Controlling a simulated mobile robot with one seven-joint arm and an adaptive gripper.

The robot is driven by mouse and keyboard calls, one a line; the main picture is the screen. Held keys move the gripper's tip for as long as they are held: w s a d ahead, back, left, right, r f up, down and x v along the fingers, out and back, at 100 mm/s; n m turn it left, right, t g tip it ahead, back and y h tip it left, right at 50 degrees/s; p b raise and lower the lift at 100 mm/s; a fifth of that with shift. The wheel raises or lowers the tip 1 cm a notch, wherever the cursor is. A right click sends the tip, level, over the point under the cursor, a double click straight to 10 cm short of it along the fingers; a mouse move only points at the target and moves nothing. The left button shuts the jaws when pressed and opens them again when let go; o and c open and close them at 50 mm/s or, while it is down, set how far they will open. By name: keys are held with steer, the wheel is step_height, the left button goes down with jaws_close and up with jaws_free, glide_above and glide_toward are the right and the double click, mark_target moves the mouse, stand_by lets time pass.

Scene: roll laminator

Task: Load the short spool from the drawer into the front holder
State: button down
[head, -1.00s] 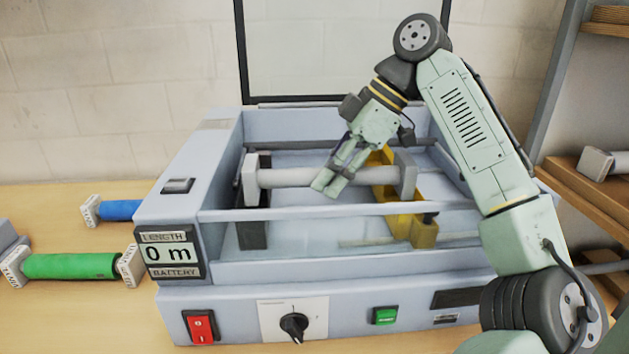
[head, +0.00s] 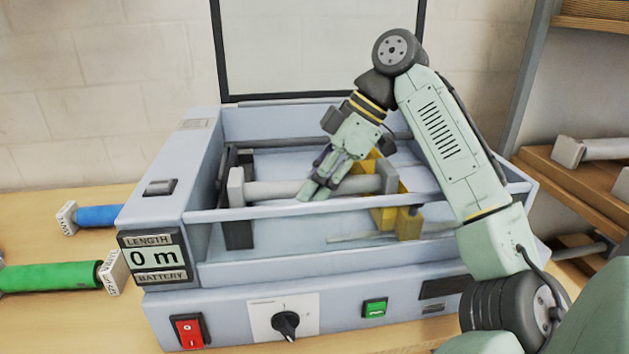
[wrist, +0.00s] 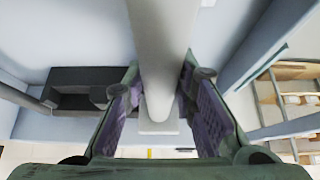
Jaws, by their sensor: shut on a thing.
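My gripper (head: 318,189) is shut on the short spool (head: 275,190), a pale grey roll with square end caps, inside the open top of the laminator. In the wrist view the spool (wrist: 163,50) runs between my fingers (wrist: 166,105). The spool lies across the machine, behind the front rail. Its left cap is by the black holder part (head: 238,232), its right cap by the yellow holder part (head: 408,219). I cannot tell whether the caps are seated in them or just above. My fingers hide part of the roll.
The laminator (head: 165,215) has a raised clear lid (head: 320,45) behind. A blue roll (head: 98,216) and a green roll (head: 50,277) lie on the table to the left. Wooden shelves (head: 575,185) with other grey rolls stand at the right. The front rail (head: 330,204) crosses before the spool.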

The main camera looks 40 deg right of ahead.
steer(key=c, duration=1.3)
jaws_free()
steer(key=shift+r, duration=0.15)
steer(key=shift+r, duration=0.3)
steer(key=v, duration=0.7)
steer(key=shift+d+r, duration=0.15)
steer(key=shift+r, duration=0.25)
